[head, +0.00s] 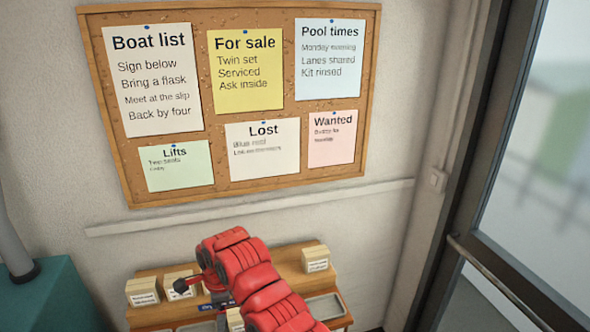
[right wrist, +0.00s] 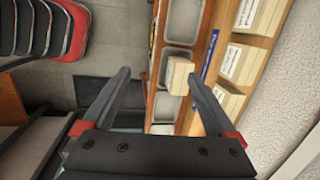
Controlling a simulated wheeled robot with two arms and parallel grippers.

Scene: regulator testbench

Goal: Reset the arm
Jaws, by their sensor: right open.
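My right arm (head: 250,275), red with black joints, reaches over a wooden bench in the head view and hides its middle. My right gripper (right wrist: 160,85) is open in the right wrist view, with its two dark fingers wide apart. A small cream box (right wrist: 179,76) shows between the fingers, nearer the right one, with neither finger closed on it. Whether it is within the fingers' reach or farther off, I cannot tell. My left gripper is not in view.
The wooden bench (head: 287,262) carries labelled boxes, one at left (head: 143,291) and one at right (head: 316,259), and grey trays (head: 325,306). A corkboard (head: 215,110) with notes hangs above. A glass door (head: 530,200) is at right, a teal cabinet (head: 50,300) at left.

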